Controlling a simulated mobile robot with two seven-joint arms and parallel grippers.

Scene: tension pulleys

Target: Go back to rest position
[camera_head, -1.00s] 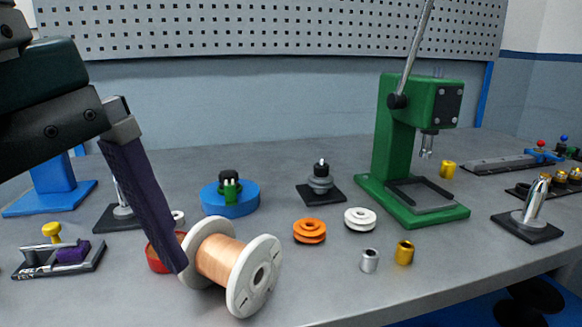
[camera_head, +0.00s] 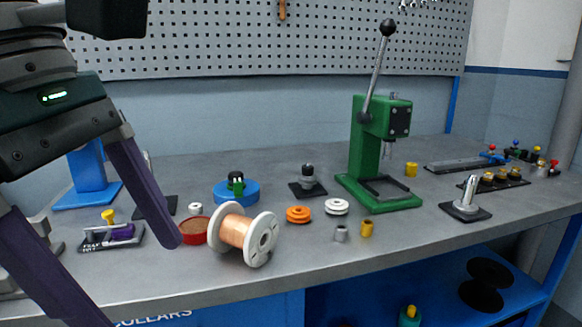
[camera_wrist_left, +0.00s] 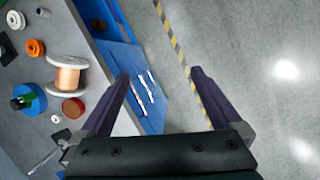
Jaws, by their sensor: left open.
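My left gripper (camera_head: 136,282) hangs at the left of the head view, with its two dark purple fingers wide apart and nothing between them. The left wrist view also shows the open fingers (camera_wrist_left: 158,76), with the floor and the blue bench front beyond them. The far finger overlaps the edge of a red round container (camera_head: 194,232) in the head view; I cannot tell the gap. A spool of copper wire (camera_head: 236,231) with white flanges lies on its side next to the container, apart from the fingers. My right gripper is not in view.
A grey bench (camera_head: 300,262) carries a green lever press (camera_head: 366,140), a blue round base (camera_head: 250,194), an orange pulley (camera_head: 298,215), a white pulley (camera_head: 337,206) and small collars. A clamp fixture (camera_head: 112,236) stands at left. Open floor (camera_wrist_left: 255,45) lies beyond the bench.

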